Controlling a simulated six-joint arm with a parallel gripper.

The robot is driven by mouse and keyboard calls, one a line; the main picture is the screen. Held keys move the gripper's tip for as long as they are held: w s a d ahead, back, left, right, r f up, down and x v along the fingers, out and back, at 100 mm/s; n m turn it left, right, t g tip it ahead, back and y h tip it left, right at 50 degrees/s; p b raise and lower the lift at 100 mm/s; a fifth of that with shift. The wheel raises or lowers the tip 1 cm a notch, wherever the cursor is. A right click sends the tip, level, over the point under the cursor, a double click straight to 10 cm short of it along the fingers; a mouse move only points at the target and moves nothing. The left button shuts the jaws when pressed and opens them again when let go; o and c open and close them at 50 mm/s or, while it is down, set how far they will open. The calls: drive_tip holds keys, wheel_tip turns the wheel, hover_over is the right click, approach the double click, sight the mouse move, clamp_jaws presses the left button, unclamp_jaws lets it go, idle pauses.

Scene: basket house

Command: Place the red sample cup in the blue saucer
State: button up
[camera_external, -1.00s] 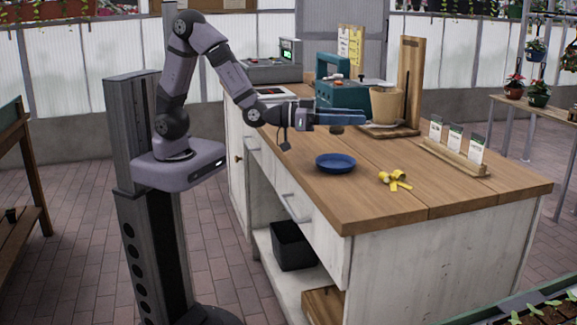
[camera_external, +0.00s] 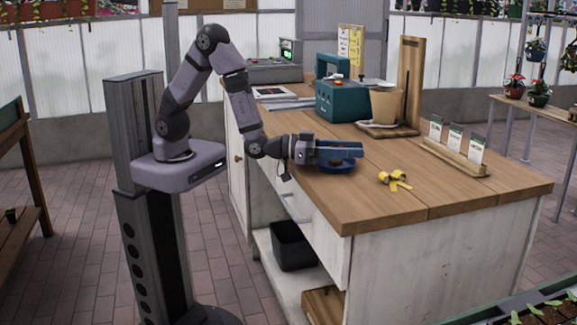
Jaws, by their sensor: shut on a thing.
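The blue saucer (camera_external: 338,170) lies on the wooden bench top near its left edge. My gripper (camera_external: 350,151) reaches in level from the left, with its blue fingers low over the saucer. It is shut on a small dark reddish-brown thing, which I take to be the red sample cup (camera_external: 336,162). Only a little of the cup shows below the fingers, over the saucer. Whether the cup touches the saucer cannot be told. The fingers hide the back of the saucer.
A card rack (camera_external: 456,157), a tan pot (camera_external: 386,105) on a tray with an upright board (camera_external: 409,85), and a teal box (camera_external: 343,100) stand farther back. The front right of the bench top (camera_external: 460,195) is clear.

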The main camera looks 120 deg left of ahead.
drive_tip(key=shift+f, duration=0.1)
drive_tip(key=shift+f, duration=0.15)
drive_tip(key=o, duration=1.1)
drive_tip(key=shift+c, duration=0.2)
drive_tip(key=shift+r, duration=0.2)
drive_tip(key=shift+r, duration=0.1)
drive_tip(key=b+v, duration=0.1)
drive_tip(key=v, duration=0.4)
wheel_tip(320, 180, up, 7)
drive_tip(key=shift+p, duration=0.4)
